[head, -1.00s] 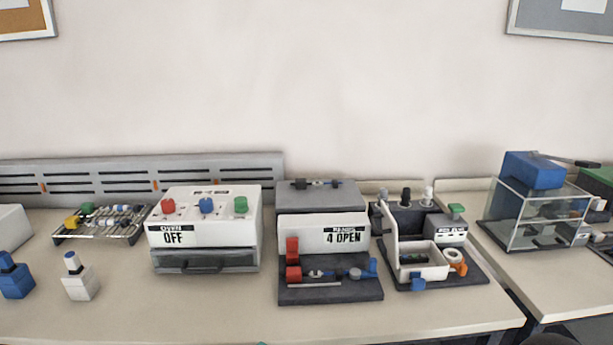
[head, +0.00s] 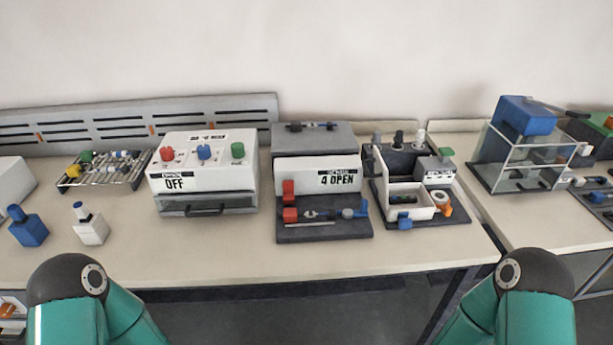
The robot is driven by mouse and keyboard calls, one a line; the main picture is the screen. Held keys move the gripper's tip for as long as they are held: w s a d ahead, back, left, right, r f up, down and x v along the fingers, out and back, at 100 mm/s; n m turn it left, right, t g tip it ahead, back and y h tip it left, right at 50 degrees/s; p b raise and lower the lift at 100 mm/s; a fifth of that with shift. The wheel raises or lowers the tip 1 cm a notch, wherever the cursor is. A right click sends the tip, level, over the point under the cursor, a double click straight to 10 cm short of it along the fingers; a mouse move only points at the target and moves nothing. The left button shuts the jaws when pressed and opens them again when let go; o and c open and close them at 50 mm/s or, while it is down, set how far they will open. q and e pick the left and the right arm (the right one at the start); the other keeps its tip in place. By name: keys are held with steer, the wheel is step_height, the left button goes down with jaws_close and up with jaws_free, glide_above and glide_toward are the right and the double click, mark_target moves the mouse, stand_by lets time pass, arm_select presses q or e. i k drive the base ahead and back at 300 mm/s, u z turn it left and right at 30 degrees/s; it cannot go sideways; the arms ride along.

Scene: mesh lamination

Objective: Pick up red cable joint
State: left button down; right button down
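I cannot tell for certain which thing is the red cable joint. A red block (head: 290,215) lies at the left of the dark base of the "4 OPEN" machine (head: 318,176), in line with a thin assembly and a blue part (head: 347,213). Another red piece (head: 288,190) stands just above it at the machine's front. A wire rack (head: 104,171) at the left holds small parts with green, yellow, blue and white pieces, and no red one shows clearly. Neither gripper is in view; only my upper arm parts show at the bottom.
The oven marked "OFF" (head: 203,166) stands left of the machine. A white fixture (head: 412,200) with an orange part stands to its right. Blue (head: 28,228) and white (head: 91,226) bottles stand at the left. A clear box (head: 520,155) is at the right. The table's front strip is clear.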

mark_target(289, 216)
steer(key=z, duration=0.35)
steer(key=i, duration=0.2)
steer(key=u, duration=2.45)
steer(key=k, duration=0.95)
steer(key=z, duration=1.1)
steer(key=i, duration=0.95)
steer(key=u, duration=0.15)
